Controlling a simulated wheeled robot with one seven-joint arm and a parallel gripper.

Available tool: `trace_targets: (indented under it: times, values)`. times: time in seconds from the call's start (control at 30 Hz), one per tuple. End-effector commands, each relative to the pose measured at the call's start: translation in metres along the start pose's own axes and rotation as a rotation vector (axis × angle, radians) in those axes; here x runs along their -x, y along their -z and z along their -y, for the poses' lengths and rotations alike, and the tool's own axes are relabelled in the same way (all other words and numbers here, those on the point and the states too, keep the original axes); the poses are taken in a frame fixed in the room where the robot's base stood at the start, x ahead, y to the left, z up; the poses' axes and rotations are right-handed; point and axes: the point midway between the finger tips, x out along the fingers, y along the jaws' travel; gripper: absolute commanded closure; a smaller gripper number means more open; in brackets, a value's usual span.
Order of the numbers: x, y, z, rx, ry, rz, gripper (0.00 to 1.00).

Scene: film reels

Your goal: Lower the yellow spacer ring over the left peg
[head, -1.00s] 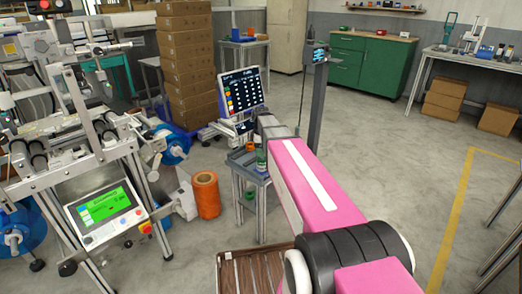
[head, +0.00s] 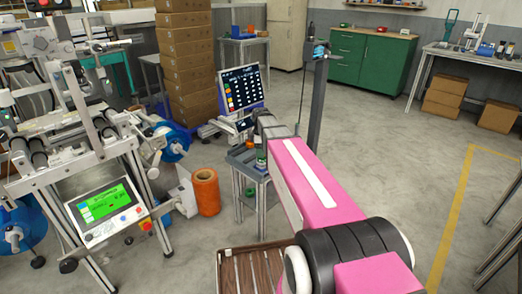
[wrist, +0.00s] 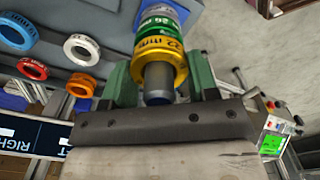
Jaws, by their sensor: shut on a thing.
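The yellow spacer ring (wrist: 174,57), marked 22 mm, is in the wrist view between the two green fingers of my gripper (wrist: 160,84), which is shut on it. The ring is around a grey peg (wrist: 158,80), whose end sticks out through it towards the camera. A green ring (wrist: 158,27), marked 26 mm, is just behind the yellow one, with a silver ring (wrist: 165,10) beyond it. I cannot tell whether the yellow ring touches the green one. In the head view my pink arm hides most of the gripper and the peg.
Blue (wrist: 17,30), white (wrist: 82,50), red (wrist: 32,68) and orange (wrist: 82,87) rings lie apart on the grey surface in the wrist view. The head view shows a small stand (head: 252,172), a monitor (head: 241,90) and an orange spool (head: 205,192) close by.

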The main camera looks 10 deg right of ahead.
Motion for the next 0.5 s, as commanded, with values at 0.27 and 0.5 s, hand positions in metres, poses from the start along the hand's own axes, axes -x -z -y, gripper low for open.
trace_targets:
  times: [0.27,0.5]
  values:
    - [0.0,0.0,0.0,0.0,0.0,0.0,0.17]
    - [0.0051,0.0,0.0,0.0,0.0,0.0,0.17]
